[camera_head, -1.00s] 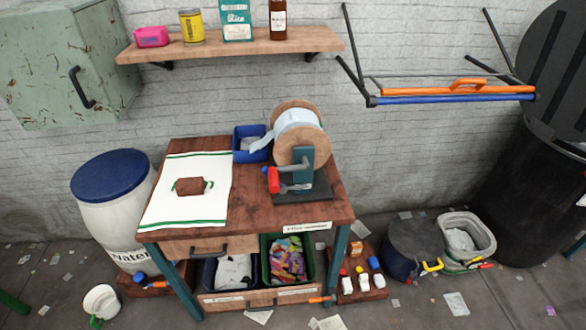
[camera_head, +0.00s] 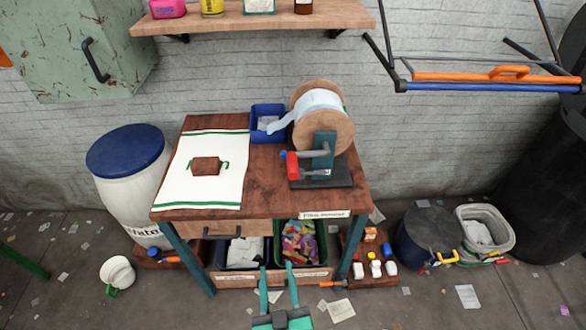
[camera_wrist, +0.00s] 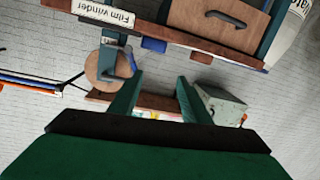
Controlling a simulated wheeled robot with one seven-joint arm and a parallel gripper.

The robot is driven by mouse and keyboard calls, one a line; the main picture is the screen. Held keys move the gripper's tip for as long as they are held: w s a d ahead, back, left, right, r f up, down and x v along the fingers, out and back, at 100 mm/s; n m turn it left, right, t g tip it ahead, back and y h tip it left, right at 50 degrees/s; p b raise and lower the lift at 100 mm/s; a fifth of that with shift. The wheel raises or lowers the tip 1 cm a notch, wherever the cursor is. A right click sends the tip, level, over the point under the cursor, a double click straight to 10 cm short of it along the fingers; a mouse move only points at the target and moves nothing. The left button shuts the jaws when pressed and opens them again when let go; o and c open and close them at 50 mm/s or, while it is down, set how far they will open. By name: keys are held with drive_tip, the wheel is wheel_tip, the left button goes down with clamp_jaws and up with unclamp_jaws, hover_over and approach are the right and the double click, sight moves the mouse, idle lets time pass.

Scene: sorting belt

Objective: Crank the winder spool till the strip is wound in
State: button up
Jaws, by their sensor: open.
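The winder spool (camera_head: 323,133) has wooden flanges and stands on a dark base on the right of the wooden table (camera_head: 265,190). A pale strip (camera_head: 284,121) hangs from its left side toward a blue bin. The crank has a grey arm and a red handle (camera_head: 292,165) on the front of the teal stand (camera_head: 325,150). In the wrist view, the spool flange (camera_wrist: 107,66) shows beyond the fingers, left of centre. My gripper (camera_head: 278,270) is open and empty, low in front of the table and apart from the crank; it also shows in the wrist view (camera_wrist: 155,95).
A blue bin (camera_head: 257,134) sits behind the spool's left side. A white towel (camera_head: 195,188) with a brown block (camera_head: 205,166) covers the table's left. A shelf (camera_head: 240,21) and an orange-and-blue rack (camera_head: 480,81) are on the wall. A white barrel (camera_head: 135,210) stands left.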

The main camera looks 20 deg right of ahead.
drive_tip(key=h, duration=0.2)
approach(293, 168)
drive_tip(key=shift+w+d+f+t, duration=0.1)
drive_tip(key=shift+w+f+t, duration=0.15)
drive_tip(key=shift+f, duration=0.3)
drive_tip(key=shift+w+d+f+t, duration=0.15)
drive_tip(key=shift+w+f, duration=0.2)
drive_tip(key=shift+f, duration=0.25)
drive_tip(key=x, duration=1)
drive_tip(key=shift+w+f, duration=0.1)
drive_tip(key=shift+w, duration=0.05)
drive_tip(key=shift+d, duration=0.1)
clamp_jaws()
